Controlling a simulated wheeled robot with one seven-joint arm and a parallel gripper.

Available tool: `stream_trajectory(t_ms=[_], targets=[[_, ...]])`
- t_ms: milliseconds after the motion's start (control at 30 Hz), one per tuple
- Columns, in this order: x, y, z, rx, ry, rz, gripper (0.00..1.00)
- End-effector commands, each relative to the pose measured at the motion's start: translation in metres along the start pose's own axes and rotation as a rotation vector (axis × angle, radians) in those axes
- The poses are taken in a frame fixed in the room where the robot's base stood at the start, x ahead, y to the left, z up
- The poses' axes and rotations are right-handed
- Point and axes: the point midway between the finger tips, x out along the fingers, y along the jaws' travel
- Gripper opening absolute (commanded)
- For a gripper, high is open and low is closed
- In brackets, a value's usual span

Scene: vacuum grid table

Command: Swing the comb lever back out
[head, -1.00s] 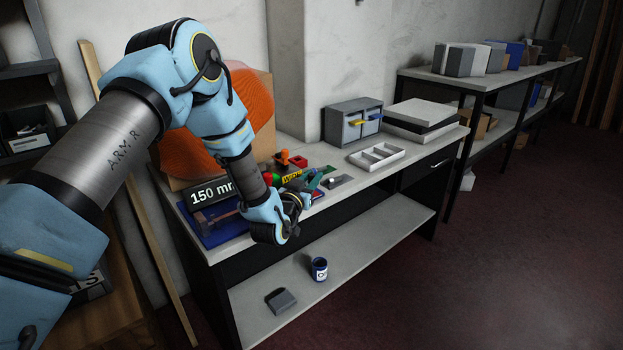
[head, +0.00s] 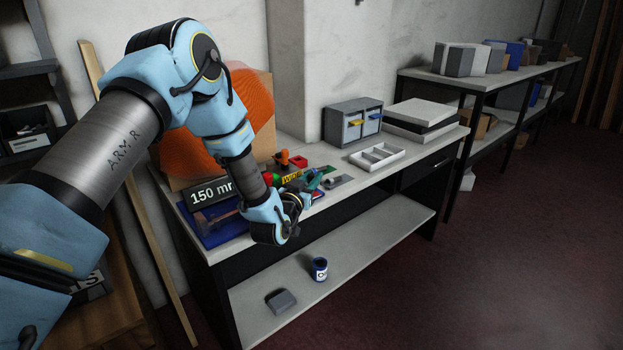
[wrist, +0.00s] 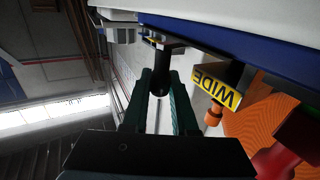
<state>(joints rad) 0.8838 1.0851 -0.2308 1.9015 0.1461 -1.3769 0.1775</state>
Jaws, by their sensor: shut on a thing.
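My gripper (wrist: 160,78) has its two dark green fingers shut on a dark upright piece, which appears to be the comb lever (wrist: 159,82), in the wrist view. The lever's dark top reaches up between the fingers toward a dark block by the blue base. The yellow WIDE label (wrist: 217,90) is just right of the fingers. In the head view my gripper (head: 312,184) is over the front edge of the bench, beside the same yellow label (head: 291,176). My wrist and fingers hide most of the lever there.
A black 150 mm sign (head: 212,191) stands on the bench left of my wrist. An orange knob (head: 284,157) and red block (head: 298,161) are behind the gripper. A jar (head: 319,269) sits on the lower shelf.

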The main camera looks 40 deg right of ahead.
Motion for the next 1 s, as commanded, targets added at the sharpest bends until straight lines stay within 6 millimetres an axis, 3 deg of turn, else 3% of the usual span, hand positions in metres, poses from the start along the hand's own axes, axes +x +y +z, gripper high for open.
stream_trajectory(t_ms=[267,700,1000], targets=[[0.002,0.003,0.002,0.000,0.002,-0.024,0.00],[0.021,0.015,0.002,0.001,0.003,-0.284,0.00],[0.022,0.015,-0.001,0.000,0.001,-0.314,0.00]])
